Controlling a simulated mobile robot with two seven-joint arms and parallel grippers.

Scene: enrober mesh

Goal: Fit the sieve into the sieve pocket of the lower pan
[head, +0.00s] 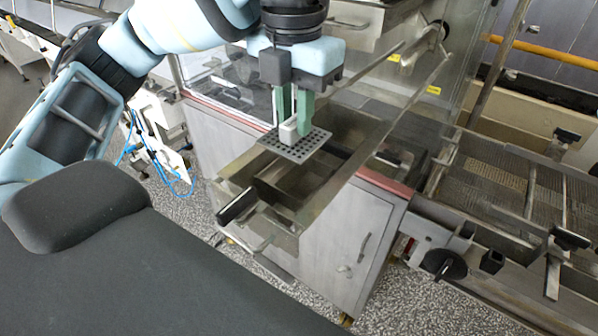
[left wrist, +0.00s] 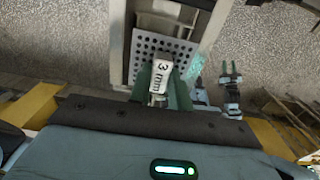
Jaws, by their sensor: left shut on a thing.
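The sieve (head: 296,152) is a small grey perforated plate with a white block handle. My left gripper (head: 294,122) is shut on that handle from above, with one green finger on each side. The left wrist view shows the sieve (left wrist: 146,47) and the handle's "3 mm" label. The lower pan (head: 315,210) is an open metal tray on the front of the machine. The sieve appears roughly level over the pan; I cannot tell the gap between them. The sieve pocket is not clearly visible, partly hidden by the sieve. My right gripper is not in view.
A black handle (head: 237,207) sticks out at the pan's front left. A long metal rail (head: 385,125) runs diagonally close to the right of the sieve. The machine cabinet (head: 345,235) stands below, and a mesh conveyor (head: 500,180) lies to the right.

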